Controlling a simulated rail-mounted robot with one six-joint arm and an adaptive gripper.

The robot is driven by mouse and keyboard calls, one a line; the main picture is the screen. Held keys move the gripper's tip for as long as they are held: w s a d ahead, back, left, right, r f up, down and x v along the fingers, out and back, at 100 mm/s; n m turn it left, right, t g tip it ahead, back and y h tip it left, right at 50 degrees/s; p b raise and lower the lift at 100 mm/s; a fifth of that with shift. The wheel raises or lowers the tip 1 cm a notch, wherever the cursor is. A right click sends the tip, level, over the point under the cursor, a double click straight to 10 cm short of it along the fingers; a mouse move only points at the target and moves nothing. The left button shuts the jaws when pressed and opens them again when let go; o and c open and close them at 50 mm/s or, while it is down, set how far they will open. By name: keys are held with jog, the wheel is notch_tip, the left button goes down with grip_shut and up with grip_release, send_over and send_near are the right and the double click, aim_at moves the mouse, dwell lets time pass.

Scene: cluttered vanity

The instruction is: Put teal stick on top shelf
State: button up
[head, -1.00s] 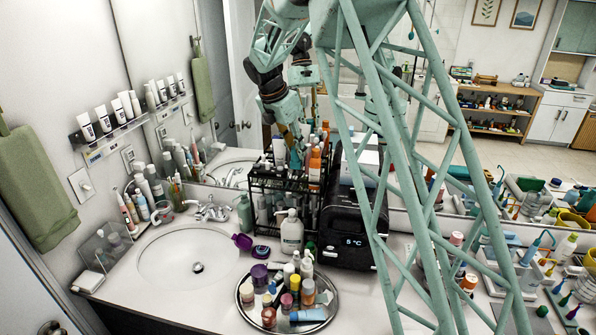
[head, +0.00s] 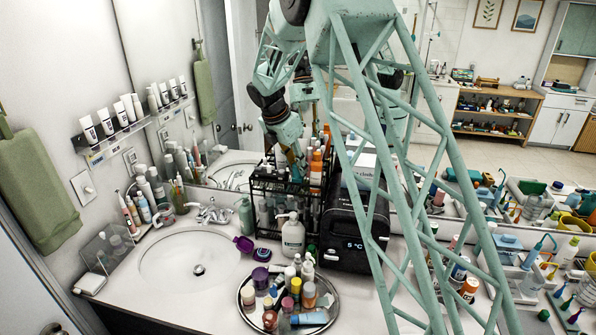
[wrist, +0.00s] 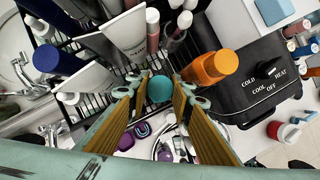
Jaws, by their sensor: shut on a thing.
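The teal stick (wrist: 160,88) shows in the wrist view as a round teal end between my fingertips. My gripper (wrist: 158,98) is shut on it. In the head view my gripper (head: 295,166) is over the upper tier of a black wire rack (head: 262,184), among the bottles and tubes there. In the wrist view the rack's top shelf (wrist: 133,76) lies just beyond the stick. Whether the stick touches the shelf cannot be told.
An orange bottle (wrist: 211,66) stands close right of the fingers. White tubes (wrist: 88,84) crowd the left. A black cooler box (head: 345,225) stands right of the rack. A round tray (head: 334,312) of bottles and the sink (head: 185,262) are in front.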

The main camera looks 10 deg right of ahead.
jog(key=shift+f, duration=0.85)
jog(key=shift+f, duration=0.15)
jog(key=o, duration=0.7)
jog(key=shift+o, duration=0.2)
jog(key=v, duration=1.2)
jog(key=shift+b, duration=0.4)
jog(key=shift+d+r, duration=0.1)
jog(key=shift+r, duration=0.15)
